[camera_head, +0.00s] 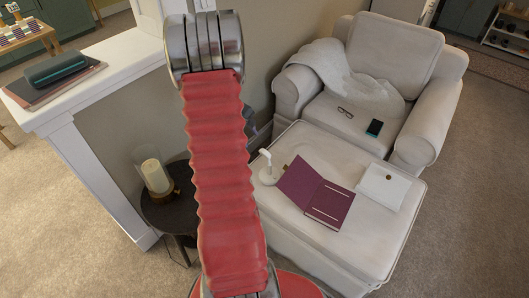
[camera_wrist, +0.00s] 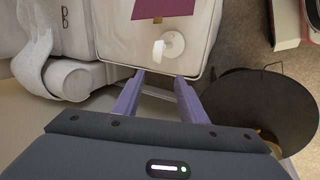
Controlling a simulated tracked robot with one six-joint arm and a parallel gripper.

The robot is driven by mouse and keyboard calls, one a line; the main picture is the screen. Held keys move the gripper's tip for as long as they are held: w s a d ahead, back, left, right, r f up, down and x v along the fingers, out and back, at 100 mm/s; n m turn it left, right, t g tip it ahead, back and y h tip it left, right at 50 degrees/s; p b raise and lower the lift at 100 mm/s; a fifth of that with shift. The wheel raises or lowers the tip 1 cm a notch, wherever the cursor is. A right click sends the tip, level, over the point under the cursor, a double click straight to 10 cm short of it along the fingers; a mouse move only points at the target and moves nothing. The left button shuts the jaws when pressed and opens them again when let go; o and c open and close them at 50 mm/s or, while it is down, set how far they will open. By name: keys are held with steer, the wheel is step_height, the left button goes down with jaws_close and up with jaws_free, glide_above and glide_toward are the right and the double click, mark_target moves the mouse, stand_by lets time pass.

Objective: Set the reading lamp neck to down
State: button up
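The reading lamp (camera_head: 267,173) is small and white. My gripper (camera_wrist: 160,78) is open and empty, apart from the lamp, with the ottoman's edge close by. In the head view my red-sleeved arm hides the gripper.
An open purple book (camera_head: 328,203) lies right of the lamp, and a white notebook or pouch (camera_head: 383,187) lies beyond it. A cream armchair (camera_head: 395,55) with a blanket stands behind. A dark round table (camera_head: 160,213) with a candle holder (camera_head: 155,176) is at left. Carpet is clear at right.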

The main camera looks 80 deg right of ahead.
mark_target(264, 151)
steer(key=shift+s+d+f, duration=0.3)
steer(key=shift+s+f, duration=0.2)
steer(key=shift+s, duration=0.05)
steer(key=shift+s+d+f, duration=0.3)
steer(key=shift+s+f, duration=0.2)
steer(key=shift+x, duration=6.9)
steer(key=shift+c, duration=0.2)
jaws_close()
